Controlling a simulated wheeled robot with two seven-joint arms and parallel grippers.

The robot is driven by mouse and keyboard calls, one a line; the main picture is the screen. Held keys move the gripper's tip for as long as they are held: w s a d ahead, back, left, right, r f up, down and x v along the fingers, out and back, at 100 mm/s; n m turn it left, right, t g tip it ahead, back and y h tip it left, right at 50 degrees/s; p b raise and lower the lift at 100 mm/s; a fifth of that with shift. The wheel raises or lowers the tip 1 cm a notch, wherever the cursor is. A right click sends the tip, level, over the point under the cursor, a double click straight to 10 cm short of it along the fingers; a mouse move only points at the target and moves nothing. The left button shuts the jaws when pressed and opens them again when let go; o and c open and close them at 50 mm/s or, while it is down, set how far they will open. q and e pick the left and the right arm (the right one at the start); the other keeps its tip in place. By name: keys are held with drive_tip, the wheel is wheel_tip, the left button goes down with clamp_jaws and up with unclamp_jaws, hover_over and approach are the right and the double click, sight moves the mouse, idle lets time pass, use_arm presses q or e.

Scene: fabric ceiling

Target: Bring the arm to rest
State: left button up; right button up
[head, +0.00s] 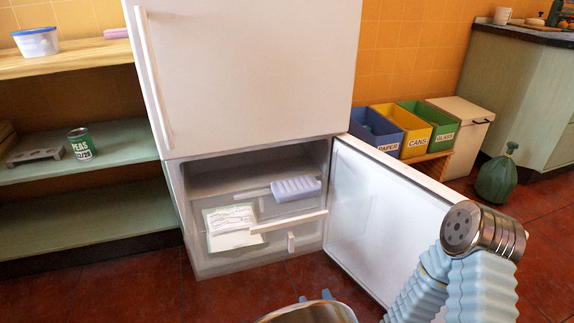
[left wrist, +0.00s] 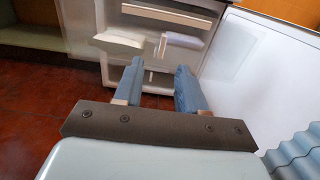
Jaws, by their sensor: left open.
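My left gripper (head: 315,296) shows only by its blue fingertips at the bottom of the head view, in front of the open lower compartment of the fridge. In the left wrist view its two blue fingers (left wrist: 160,68) stand apart with nothing between them. They point toward the fridge's lower compartment. A light-blue ribbed arm link of mine with a metal joint fills the lower right of the head view. My right gripper does not show.
The fridge (head: 250,70) has its lower door (head: 385,215) swung open to the right. A paper packet (head: 230,226) and a lilac tray (head: 296,188) are inside. Shelves with a peas can (head: 81,145) stand left, recycling bins (head: 413,128) and a green bag (head: 495,178) right.

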use_arm(q)
drive_tip(key=s+a+f+n+g+y+p, duration=0.1)
drive_tip(key=a+f+n+g+y, duration=0.35)
drive_tip(key=a+f+g, duration=0.75)
drive_tip(key=s+f+n+g+h+p, duration=0.3)
drive_tip(key=s+f+n+g+h, duration=0.75)
drive_tip(key=n, duration=0.95)
drive_tip(key=w+a+f+n+t+h, duration=0.2)
drive_tip(key=w+a+n+t+h, duration=0.1)
drive_tip(key=w+a+n+t, duration=0.3)
drive_tip(key=w+n, duration=0.2)
drive_tip(key=n, duration=0.2)
drive_tip(key=shift+f+h+p, duration=0.2)
drive_tip(key=shift+h+p, duration=0.1)
drive_tip(key=shift+h, duration=0.1)
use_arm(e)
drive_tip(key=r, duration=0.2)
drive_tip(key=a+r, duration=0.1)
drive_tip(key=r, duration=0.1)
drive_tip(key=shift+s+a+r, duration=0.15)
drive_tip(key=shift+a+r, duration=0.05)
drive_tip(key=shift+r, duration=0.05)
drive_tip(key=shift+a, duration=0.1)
